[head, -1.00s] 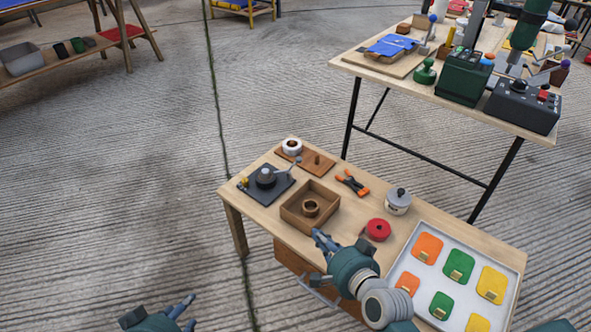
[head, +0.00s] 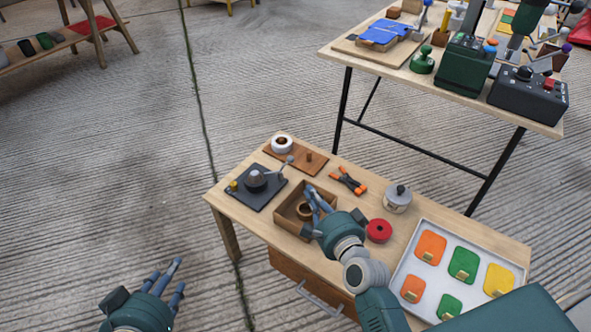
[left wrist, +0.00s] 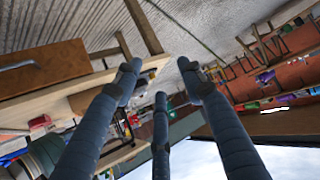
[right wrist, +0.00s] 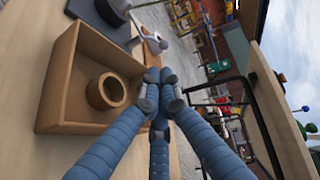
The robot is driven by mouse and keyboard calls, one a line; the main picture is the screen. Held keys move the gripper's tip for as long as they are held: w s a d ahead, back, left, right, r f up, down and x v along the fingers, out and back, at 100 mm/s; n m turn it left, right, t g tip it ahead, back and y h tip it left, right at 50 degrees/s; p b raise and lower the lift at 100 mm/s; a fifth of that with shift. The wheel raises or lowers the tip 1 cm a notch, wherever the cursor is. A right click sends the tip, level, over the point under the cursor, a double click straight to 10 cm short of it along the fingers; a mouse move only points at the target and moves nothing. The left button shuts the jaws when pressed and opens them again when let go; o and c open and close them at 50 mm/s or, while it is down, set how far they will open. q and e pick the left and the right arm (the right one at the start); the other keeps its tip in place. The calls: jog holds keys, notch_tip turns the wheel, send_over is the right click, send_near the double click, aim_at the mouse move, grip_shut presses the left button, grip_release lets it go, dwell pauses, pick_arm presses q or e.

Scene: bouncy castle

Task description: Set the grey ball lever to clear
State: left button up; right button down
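The lever with a grey ball (head: 290,160) stands on a dark square base (head: 258,194) with a grey conical hub (head: 257,180), at the far left of the near table. Its arm slants from the hub up to the right. The ball shows in the right wrist view (right wrist: 163,44) beyond the wooden box. No position marking is readable. My right gripper (head: 315,195) is over the right part of the box, short of the lever; its fingertips (right wrist: 160,92) are drawn together with nothing between them. My left gripper (head: 165,282) is open and empty, off the table.
The open wooden box (head: 284,226) with a ring inside stands beside the lever base. A board with a white roll (head: 282,144), orange-handled pliers (head: 348,181), a lidded pot (head: 397,199) and a red spool (head: 379,231) are nearby. A second table (head: 345,58) stands behind.

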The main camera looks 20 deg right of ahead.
jog(key=b+x, duration=0.2)
jog(key=x, duration=0.5)
jog(key=shift+f, duration=0.1)
jog(key=b+x, duration=0.2)
jog(key=x, duration=0.3)
jog(key=shift+w, duration=0.25)
pick_arm(q)
jog(key=w+d+r+t+h, duration=0.2)
jog(key=r+t, duration=0.3)
jog(key=r, duration=0.5)
jog(key=w+d+r+t+h, duration=0.1)
jog(key=w+d+r+t, duration=0.1)
jog(key=r+t, duration=0.4)
notch_tip(320, 180, up, 6)
jog(key=shift+w+f+h, duration=0.2)
jog(key=shift+w+h, duration=0.2)
jog(key=shift+w, duration=0.05)
